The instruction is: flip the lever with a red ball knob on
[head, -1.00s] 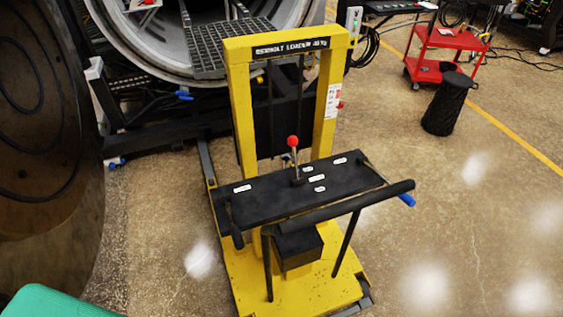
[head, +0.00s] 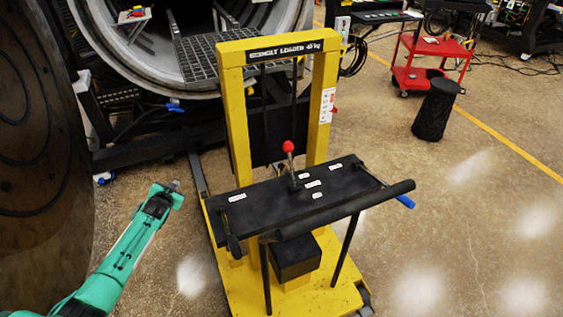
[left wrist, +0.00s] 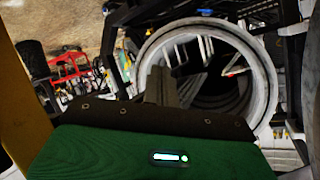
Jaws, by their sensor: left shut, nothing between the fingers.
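The lever's red ball knob (head: 288,147) sits on a thin metal shaft (head: 291,168), which rises almost upright with a slight lean to the left from a black panel (head: 245,205) with white labels. The panel is part of a yellow loader (head: 233,110). My left gripper (head: 174,186) is at the end of the green arm, left of the loader and well apart from the lever. It is shut and empty. The lever cannot be made out in the left wrist view. My right gripper is not in view.
A black push handle (head: 345,208) with a blue end crosses in front of the panel. The round furnace opening (head: 160,55) is behind, also in the left wrist view (left wrist: 262,80). A large dark round door (head: 40,130) stands left. A red cart (head: 432,50) and black stool (head: 436,110) stand back right.

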